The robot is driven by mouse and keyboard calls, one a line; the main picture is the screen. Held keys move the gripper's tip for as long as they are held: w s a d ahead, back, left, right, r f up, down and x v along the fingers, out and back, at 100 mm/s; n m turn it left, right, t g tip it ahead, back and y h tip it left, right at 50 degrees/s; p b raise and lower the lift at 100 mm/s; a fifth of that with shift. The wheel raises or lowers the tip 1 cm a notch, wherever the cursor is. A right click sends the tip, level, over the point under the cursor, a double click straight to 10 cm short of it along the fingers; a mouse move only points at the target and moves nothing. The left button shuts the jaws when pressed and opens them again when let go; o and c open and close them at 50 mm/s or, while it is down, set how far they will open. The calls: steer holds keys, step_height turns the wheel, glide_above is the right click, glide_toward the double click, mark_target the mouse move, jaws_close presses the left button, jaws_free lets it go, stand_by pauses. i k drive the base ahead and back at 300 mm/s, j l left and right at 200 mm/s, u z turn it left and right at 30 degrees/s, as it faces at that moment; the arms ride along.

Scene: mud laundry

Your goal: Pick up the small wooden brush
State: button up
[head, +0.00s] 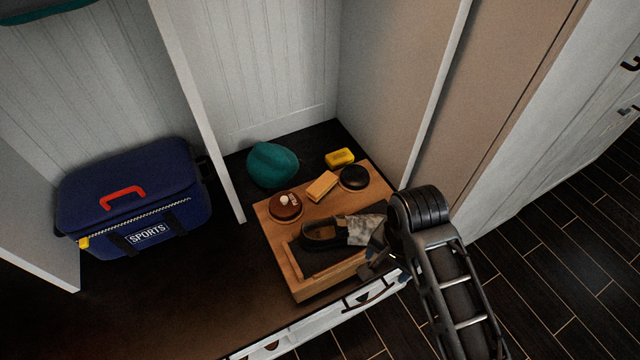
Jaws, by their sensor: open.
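The small wooden brush (322,186) looks like a light tan block. It lies on the back part of a wooden shoe-care box (284,250), between two round tins; its bristles cannot be made out. My gripper (372,266) is over the front right corner of the box, nearer the front than the brush and apart from it. Its jaws are open and small in view, and partly hidden by my arm. I see nothing held between them.
A brown tin (285,207) and a black tin (354,178) flank the brush. A dark shoe (322,238) and grey cloth (366,229) lie in front. Behind are a yellow block (340,157) and teal cap (272,164). A divider (200,110) separates the blue sports bag (135,200).

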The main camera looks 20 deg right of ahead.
mark_target(317, 190)
steer(key=i+j, duration=0.15)
steer(key=i, duration=0.3)
steer(key=i+j, duration=0.15)
steer(key=i, duration=0.35)
